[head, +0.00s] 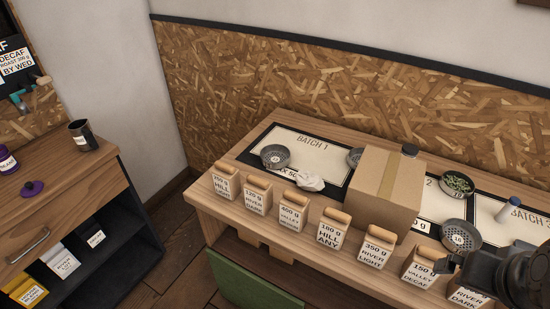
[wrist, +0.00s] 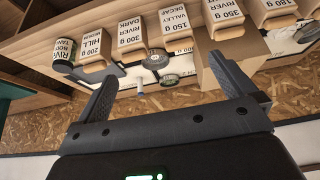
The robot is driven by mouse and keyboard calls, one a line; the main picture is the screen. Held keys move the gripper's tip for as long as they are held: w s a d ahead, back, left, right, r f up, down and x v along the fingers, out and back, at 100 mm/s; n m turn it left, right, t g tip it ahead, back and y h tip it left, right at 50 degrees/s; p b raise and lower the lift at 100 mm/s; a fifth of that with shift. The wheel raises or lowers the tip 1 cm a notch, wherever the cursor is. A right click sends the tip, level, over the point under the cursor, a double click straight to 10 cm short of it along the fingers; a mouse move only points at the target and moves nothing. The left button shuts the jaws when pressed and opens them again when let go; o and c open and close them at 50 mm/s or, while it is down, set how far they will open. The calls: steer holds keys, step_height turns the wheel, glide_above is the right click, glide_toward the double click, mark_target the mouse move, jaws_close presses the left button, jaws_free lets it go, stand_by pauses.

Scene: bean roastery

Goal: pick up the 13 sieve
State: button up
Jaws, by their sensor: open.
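Several round grey sieves lie on the table. One sieve (head: 275,156) is on the BATCH 1 mat. Another sieve (head: 355,156) is partly hidden behind the cardboard box. A third sieve (head: 460,235), whose disc seems to read 16, is at the right; a sieve (wrist: 155,58) also shows between my fingers in the wrist view. I cannot read 13 on any sieve. My gripper (head: 450,266) is at the lower right in the head view, in front of and above the table's front edge. In the wrist view my gripper (wrist: 165,72) is open and empty.
A cardboard box (head: 375,195) stands mid-table. Labelled bean packets (head: 331,229) line the front edge. A bowl-like sieve of green beans (head: 458,184) and a white-and-blue bottle (head: 508,210) are at the right. A crumpled white cloth (head: 310,181) lies beside the BATCH 1 sieve.

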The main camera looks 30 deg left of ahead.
steer(key=shift+c, duration=0.6)
steer(key=c, duration=1.4)
